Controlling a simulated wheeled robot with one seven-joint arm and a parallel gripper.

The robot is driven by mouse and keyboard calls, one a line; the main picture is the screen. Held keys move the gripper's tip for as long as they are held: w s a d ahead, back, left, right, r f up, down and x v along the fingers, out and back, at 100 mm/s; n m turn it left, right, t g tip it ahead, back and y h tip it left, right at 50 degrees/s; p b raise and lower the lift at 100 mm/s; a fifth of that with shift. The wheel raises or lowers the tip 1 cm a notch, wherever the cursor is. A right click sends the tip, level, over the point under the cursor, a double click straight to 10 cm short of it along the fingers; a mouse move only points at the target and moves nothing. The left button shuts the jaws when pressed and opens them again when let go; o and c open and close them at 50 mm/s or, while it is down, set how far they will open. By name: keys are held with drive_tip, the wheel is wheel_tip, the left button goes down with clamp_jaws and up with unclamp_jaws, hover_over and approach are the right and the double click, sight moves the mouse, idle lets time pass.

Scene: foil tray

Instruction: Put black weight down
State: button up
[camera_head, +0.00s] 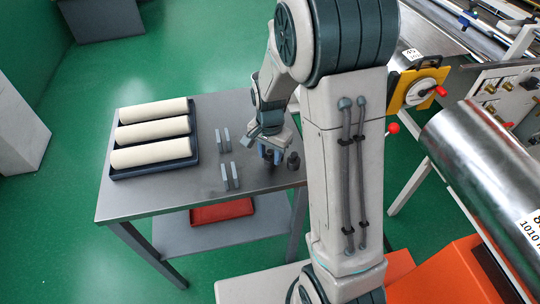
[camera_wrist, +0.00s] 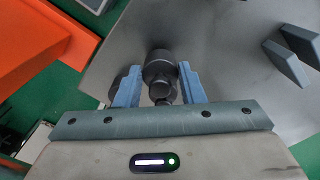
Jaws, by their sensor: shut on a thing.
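My gripper (camera_head: 270,156) is low over the right end of the grey metal table (camera_head: 190,208). In the wrist view its two blue fingers (camera_wrist: 160,82) are shut on a black weight (camera_wrist: 159,66), a dark cylinder with a narrower knob between the fingers. Whether the weight's base touches the table cannot be told. A second dark weight (camera_head: 293,160) stands on the table just right of my gripper. In the wrist view, it is partly hidden behind the left finger (camera_wrist: 115,84).
Two pairs of upright grey plates, the far pair (camera_head: 222,139) and the near pair (camera_head: 230,176), stand left of my gripper. A dark tray (camera_head: 113,174) holds three cream rolls (camera_head: 152,133). A red tray (camera_head: 222,211) lies on the lower shelf. The table's front is clear.

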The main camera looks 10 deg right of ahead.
sight(270, 152)
drive_tip(key=shift+f, duration=0.75)
drive_tip(key=o, duration=1.2)
drive_tip(key=shift+f, duration=0.1)
wheel_tip(270, 152, up, 12)
drive_tip(key=shift+r, duration=0.1)
drive_tip(key=s+r+n+t, duration=0.1)
drive_tip(key=s+r+n, duration=0.1)
drive_tip(key=s, duration=0.3)
drive_tip(key=s+d+r+n+t, duration=0.1)
drive_tip(key=s+n, duration=0.3)
drive_tip(key=s, duration=0.2)
drive_tip(key=s+d+r+n+t, duration=0.1)
drive_tip(key=s+r+n, duration=0.1)
drive_tip(key=s, duration=0.4)
drive_tip(key=shift+s+r+n, duration=0.1)
drive_tip(key=shift+r+n, duration=0.2)
drive_tip(key=shift+n, duration=0.2)
